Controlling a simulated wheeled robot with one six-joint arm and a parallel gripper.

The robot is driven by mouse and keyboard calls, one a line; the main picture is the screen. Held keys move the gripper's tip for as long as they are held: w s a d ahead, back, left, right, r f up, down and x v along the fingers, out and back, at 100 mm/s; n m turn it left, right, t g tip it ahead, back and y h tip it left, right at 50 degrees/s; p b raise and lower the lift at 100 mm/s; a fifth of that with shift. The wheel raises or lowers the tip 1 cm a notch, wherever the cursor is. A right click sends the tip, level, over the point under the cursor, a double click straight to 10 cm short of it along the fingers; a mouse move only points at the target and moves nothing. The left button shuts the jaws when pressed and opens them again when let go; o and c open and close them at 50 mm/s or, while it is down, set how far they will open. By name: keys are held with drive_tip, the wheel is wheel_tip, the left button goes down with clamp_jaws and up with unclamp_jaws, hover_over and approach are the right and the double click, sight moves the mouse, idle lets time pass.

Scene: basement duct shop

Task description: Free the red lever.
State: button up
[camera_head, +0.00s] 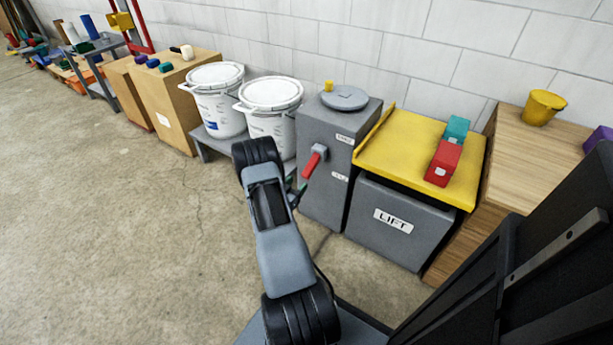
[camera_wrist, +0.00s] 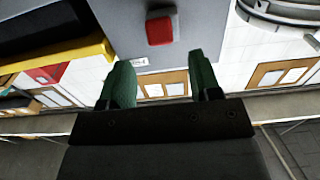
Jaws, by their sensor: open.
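The red lever (camera_head: 312,163) sticks out from a grey bracket on the front of a grey cabinet (camera_head: 322,205), tilted down to the left. In the wrist view its red end (camera_wrist: 160,30) shows beyond my fingertips, roughly between them. My gripper (camera_wrist: 160,62) has two green fingers, apart and with nothing between them. In the head view my gripper (camera_head: 294,190) is just below and left of the lever, partly hidden by my arm. I cannot tell the distance between lever and fingers, and no contact is clear.
Right of the cabinet, a grey box marked LIFT (camera_head: 395,224) has a yellow tray (camera_head: 400,150) above it, with red (camera_head: 443,163) and teal (camera_head: 456,131) blocks. White buckets (camera_head: 270,115) stand on the left. A grey disc (camera_head: 345,97) lies on the cabinet. The left floor is clear.

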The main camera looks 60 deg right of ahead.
sight(303, 176)
drive_tip(key=d+b, duration=0.1)
drive_tip(key=d, duration=0.6)
drive_tip(key=shift+d, duration=0.25)
clamp_jaws()
idle(0.3)
